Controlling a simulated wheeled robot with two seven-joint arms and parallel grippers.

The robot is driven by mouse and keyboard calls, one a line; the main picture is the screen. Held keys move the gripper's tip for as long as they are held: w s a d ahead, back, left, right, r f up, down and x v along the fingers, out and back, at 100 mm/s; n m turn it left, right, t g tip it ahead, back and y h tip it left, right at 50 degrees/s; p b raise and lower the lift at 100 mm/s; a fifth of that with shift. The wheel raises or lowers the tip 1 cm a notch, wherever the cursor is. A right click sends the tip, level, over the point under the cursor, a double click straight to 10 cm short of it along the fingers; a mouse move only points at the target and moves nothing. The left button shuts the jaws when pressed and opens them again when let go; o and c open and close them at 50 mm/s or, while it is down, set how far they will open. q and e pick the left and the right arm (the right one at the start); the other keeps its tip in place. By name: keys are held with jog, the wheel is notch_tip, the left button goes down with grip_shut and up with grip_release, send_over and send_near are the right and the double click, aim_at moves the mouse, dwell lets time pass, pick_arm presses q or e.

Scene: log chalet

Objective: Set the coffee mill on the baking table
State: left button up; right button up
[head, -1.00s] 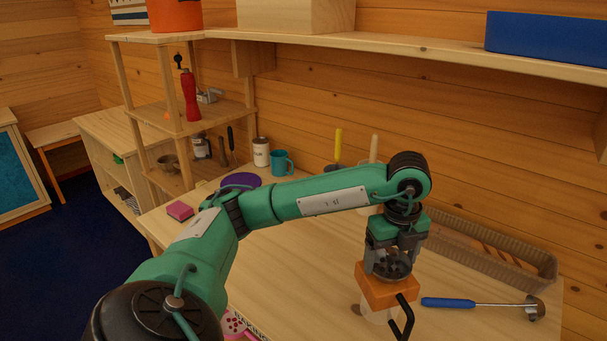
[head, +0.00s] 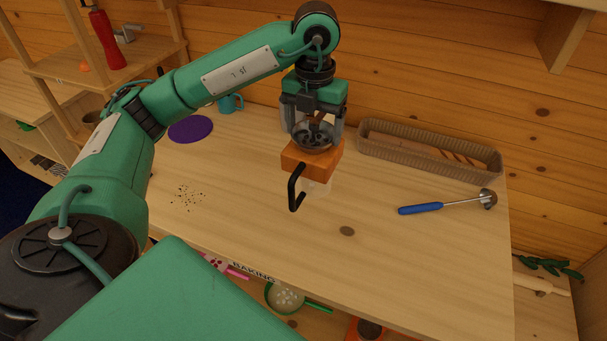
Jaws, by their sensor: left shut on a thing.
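The coffee mill (head: 312,157) has an orange body, a dark metal bowl on top, a black crank handle hanging at its front and a pale lower part. My left gripper (head: 314,122) points down and is shut on the mill at its top. The mill is upright over the middle of the baking table (head: 420,255), whose front edge bears the word BAKING. I cannot tell whether its base touches the tabletop. My right gripper is not in view.
A wicker basket (head: 374,149) stands at the table's back right. A blue-handled ladle (head: 421,208) lies right of the mill. Dark crumbs (head: 187,197), a purple disc (head: 191,130) and a teal mug (head: 227,104) are to the left. The front middle is clear.

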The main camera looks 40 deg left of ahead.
aim_at(311, 182)
pick_arm(q)
notch_tip(311, 182, up, 3)
jog(key=shift+a+r+m+p, duration=0.15)
jog(key=shift+m+p, duration=0.3)
jog(key=shift+m, duration=0.65)
jog(key=shift+s+r+m, duration=0.1)
jog(key=shift+r+m, duration=0.4)
jog(key=shift+m, duration=0.3)
jog(key=shift+f, duration=0.25)
notch_tip(311, 182, down, 4)
jog(key=shift+f+p, duration=0.25)
jog(key=shift+p, duration=0.1)
notch_tip(311, 182, down, 10)
jog(key=p, duration=0.2)
jog(key=shift+f+p, duration=0.15)
jog(key=shift+p, duration=0.2)
notch_tip(311, 182, down, 4)
jog(key=shift+r+p, duration=0.15)
jog(key=shift+p, duration=0.45)
jog(key=shift+f, duration=0.55)
